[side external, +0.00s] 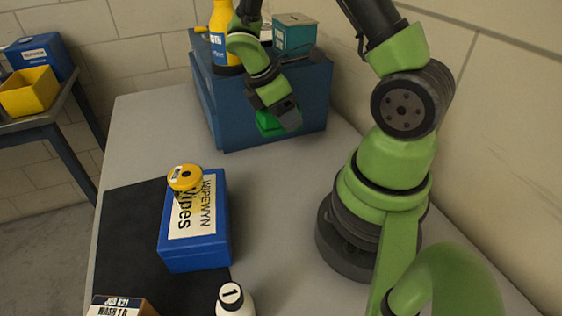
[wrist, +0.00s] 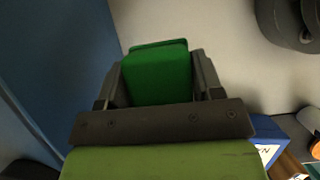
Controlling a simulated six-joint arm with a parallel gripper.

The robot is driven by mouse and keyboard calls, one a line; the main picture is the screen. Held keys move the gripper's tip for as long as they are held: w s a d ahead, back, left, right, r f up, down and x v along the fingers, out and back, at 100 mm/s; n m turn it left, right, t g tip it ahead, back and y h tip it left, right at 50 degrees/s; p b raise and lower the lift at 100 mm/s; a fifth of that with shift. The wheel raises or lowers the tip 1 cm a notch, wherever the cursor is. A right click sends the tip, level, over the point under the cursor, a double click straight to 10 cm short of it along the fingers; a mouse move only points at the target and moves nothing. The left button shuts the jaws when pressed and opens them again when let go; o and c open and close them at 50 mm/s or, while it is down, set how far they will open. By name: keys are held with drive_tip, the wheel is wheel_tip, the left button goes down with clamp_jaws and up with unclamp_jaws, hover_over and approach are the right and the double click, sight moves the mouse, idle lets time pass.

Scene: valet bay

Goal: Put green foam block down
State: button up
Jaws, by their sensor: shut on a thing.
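The green foam block (wrist: 158,75) sits between the two fingers of my gripper (wrist: 158,85) in the wrist view. My gripper is shut on it. In the side view the green foam block (side external: 270,122) shows partly behind my gripper (side external: 283,118), in front of the blue cabinet's near face. Much of the block is hidden by the gripper there. I cannot tell whether the block touches the grey table (side external: 290,180) below it.
The blue cabinet (side external: 240,105) stands at the back, with a yellow bottle (side external: 224,35) and a teal box (side external: 294,35) on top. A blue wipes box (side external: 222,240) with a yellow round thing (side external: 185,178) stands on the black mat (side external: 125,235). A white bottle (side external: 235,300) is in front. The table's middle is clear.

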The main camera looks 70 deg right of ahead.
sight(292, 160)
drive_tip(key=f, duration=1)
drive_tip(key=shift+s+d+f, duration=0.1)
drive_tip(key=shift+d, duration=0.1)
drive_tip(key=o, duration=1)
drive_tip(key=shift+f, duration=0.1)
